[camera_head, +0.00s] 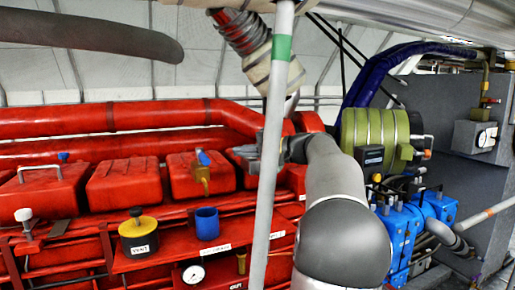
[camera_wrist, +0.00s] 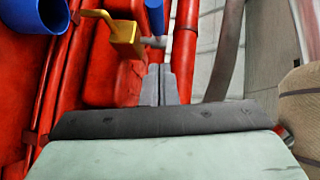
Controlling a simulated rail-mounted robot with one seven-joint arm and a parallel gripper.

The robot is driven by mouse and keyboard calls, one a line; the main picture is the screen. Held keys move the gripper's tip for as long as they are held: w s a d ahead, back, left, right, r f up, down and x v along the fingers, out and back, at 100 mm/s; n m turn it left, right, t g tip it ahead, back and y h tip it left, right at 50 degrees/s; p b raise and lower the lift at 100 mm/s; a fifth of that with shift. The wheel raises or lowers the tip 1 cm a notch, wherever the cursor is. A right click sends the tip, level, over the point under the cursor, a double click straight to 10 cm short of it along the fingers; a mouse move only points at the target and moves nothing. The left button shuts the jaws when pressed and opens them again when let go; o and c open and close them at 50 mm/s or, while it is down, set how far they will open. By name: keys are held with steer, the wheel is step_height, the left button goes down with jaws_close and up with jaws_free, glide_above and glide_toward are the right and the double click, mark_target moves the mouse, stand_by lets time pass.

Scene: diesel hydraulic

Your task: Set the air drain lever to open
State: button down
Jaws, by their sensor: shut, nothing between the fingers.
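No label reading air drain is legible. A brass tap (camera_head: 203,178) with a blue handle (camera_head: 204,158) stands in front of a red engine cover; which lever is the air drain lever I cannot tell. In the wrist view the brass tap (camera_wrist: 124,36) and its blue handle (camera_wrist: 155,14) are just beyond my fingers, a little left of them. My gripper (camera_wrist: 160,72) is shut and empty, its two fingers together. In the head view my gripper (camera_head: 250,152) is right of the tap, partly hidden by a pale pole. I see no contact.
The pale pole (camera_head: 270,150) with a green band stands upright before the engine. A blue cup (camera_head: 207,223) and a yellow-lidded pot (camera_head: 138,234) marked VENT sit on the red shelf. A pressure gauge (camera_head: 194,274) is below. Blue machinery (camera_head: 400,225) is at the right.

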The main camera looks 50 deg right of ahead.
mark_target(203, 162)
steer(key=w+a+f+p, duration=0.1)
steer(key=w+a, duration=0.3)
steer(key=shift+w+a, duration=0.15)
steer(key=shift+a, duration=0.15)
steer(key=shift+f, duration=0.15)
steer(key=shift+w+a+b, duration=0.25)
steer(key=shift+a+b, duration=0.7)
